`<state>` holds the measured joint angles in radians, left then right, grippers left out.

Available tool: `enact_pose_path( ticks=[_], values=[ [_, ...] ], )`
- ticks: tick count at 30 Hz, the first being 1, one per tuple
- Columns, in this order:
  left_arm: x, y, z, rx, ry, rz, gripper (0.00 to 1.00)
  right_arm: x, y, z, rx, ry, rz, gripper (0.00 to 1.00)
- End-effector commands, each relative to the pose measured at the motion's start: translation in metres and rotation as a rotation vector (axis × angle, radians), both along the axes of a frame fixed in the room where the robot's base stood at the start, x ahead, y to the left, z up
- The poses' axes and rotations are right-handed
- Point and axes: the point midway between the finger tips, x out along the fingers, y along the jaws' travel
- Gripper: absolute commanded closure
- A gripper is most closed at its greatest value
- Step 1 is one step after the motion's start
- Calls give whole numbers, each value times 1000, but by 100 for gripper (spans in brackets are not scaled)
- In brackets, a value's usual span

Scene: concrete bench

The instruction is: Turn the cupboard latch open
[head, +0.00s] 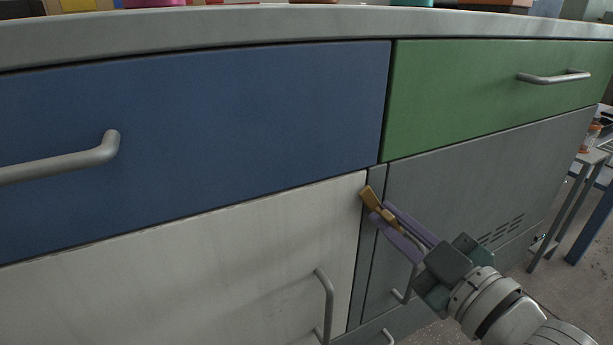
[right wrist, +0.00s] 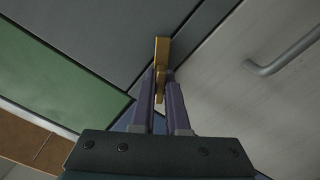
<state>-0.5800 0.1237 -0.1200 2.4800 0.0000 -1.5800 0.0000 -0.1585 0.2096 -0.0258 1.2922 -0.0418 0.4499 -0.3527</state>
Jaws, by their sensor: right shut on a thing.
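The cupboard latch (head: 370,197) is a small brass-coloured bar at the top corner of the white cupboard door (head: 230,270), by the narrow grey strip beside it. In the head view it is tilted, its upper end leaning left. My right gripper (head: 381,216) has its purple fingers shut on the latch. In the right wrist view the latch (right wrist: 161,50) sticks out past the fingertips of the right gripper (right wrist: 161,88), with its lower part between them. The white door looks closed. My left gripper is not in view.
A blue drawer (head: 220,130) and a green drawer (head: 480,90) lie above, under the bench top (head: 300,22). A grey door handle (head: 326,305) is on the white door. A grey panel (head: 470,190) is on the right. A small side table (head: 590,160) stands beyond.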

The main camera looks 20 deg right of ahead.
Motion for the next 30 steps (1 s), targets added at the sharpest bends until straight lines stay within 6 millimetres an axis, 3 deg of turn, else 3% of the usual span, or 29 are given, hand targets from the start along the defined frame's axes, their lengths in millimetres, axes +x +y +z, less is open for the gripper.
enact_pose_path(
  ticks=[15,30],
  values=[
    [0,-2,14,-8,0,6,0,0,0,1,435,34,0,100],
    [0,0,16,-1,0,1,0,0,0,0,601,47,0,100]
  ],
)
